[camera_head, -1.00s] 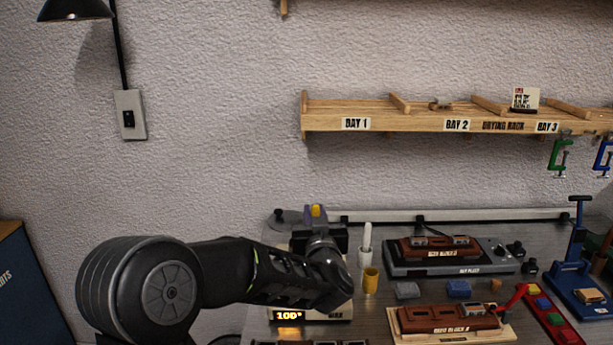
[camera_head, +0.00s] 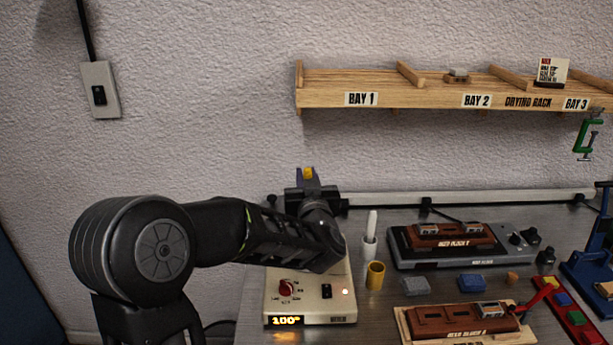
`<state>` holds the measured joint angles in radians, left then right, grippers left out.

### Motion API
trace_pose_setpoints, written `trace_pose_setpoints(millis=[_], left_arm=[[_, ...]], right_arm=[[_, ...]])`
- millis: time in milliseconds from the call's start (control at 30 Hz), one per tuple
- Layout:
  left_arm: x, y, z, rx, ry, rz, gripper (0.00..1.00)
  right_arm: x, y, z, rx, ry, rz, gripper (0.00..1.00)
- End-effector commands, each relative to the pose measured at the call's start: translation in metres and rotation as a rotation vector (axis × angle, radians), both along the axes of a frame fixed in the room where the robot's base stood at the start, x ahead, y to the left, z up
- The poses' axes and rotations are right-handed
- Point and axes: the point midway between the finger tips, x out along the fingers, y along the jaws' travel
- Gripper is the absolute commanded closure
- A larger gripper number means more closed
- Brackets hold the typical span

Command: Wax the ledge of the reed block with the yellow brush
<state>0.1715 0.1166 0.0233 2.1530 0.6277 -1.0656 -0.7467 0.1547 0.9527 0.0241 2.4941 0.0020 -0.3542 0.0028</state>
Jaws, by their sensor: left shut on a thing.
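My left gripper (camera_head: 309,180) is at the back of the cream heater unit (camera_head: 310,300), its fingers pointing away from me. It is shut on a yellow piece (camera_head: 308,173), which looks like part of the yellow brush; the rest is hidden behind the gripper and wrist. One reed block (camera_head: 462,320), brown, lies on a wooden board at the front. Another reed block (camera_head: 445,236), labelled at its front, sits on a grey unit behind. The heater display reads 100°, and my arm covers its back part. My right gripper is out of view.
A yellow cup (camera_head: 375,276) and a white holder (camera_head: 369,250) with a white stick stand right of the heater. Grey (camera_head: 415,287) and blue (camera_head: 472,284) small blocks lie between the reed blocks. A drying rack (camera_head: 430,92) is on the wall above.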

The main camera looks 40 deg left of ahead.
Motion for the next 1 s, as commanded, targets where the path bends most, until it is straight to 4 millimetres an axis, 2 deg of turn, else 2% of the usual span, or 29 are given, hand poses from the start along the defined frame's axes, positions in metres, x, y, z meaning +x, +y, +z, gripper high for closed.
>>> trace_pose_setpoints(millis=[500, 1000], left_arm=[[0.0, 0.0, -0.051, 0.0, 0.001, -0.001, 1.0], [0.0, 0.0, -0.056, 0.0, 0.0, -0.001, 1.0]], right_arm=[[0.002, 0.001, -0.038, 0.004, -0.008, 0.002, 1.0], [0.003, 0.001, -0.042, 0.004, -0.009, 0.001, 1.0]])
